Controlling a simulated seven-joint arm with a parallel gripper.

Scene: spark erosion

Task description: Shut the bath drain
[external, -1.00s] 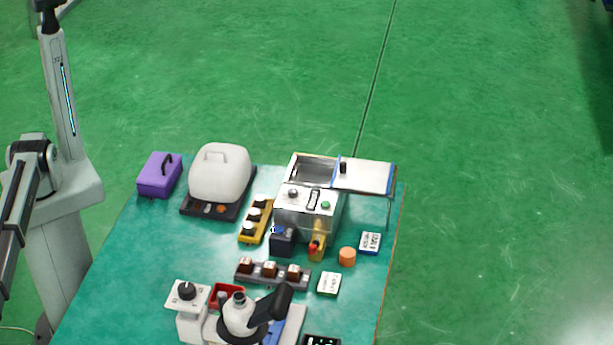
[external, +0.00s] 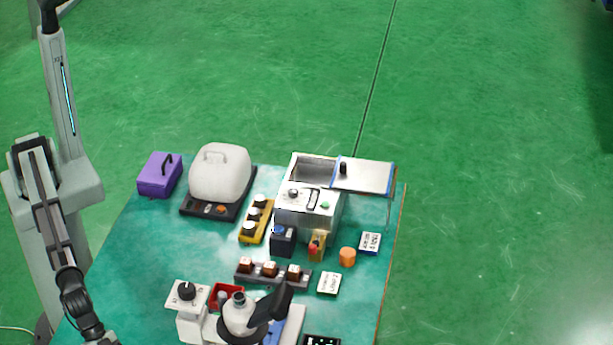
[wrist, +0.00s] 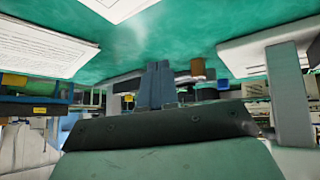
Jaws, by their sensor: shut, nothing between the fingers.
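The bath appears to be the steel tank (external: 316,171), open at the top, with a blue-edged lid (external: 362,177) swung out to its right. A yellow fitting with a red knob (external: 313,247) sits at the foot of its front; I take it for the drain valve, but it is too small to tell whether it is open. My gripper (wrist: 160,68) shows in the wrist view with its fingers together and empty. In the external view it is out of frame below the bottom left, well apart from the tank. I cannot place the valve surely in the wrist view.
A dark blue box (external: 283,242) stands just left of the valve and an orange cylinder (external: 347,257) to its right. A brown block row (external: 273,273) and a microscope-like device (external: 240,316) stand in front. The table's left middle is clear.

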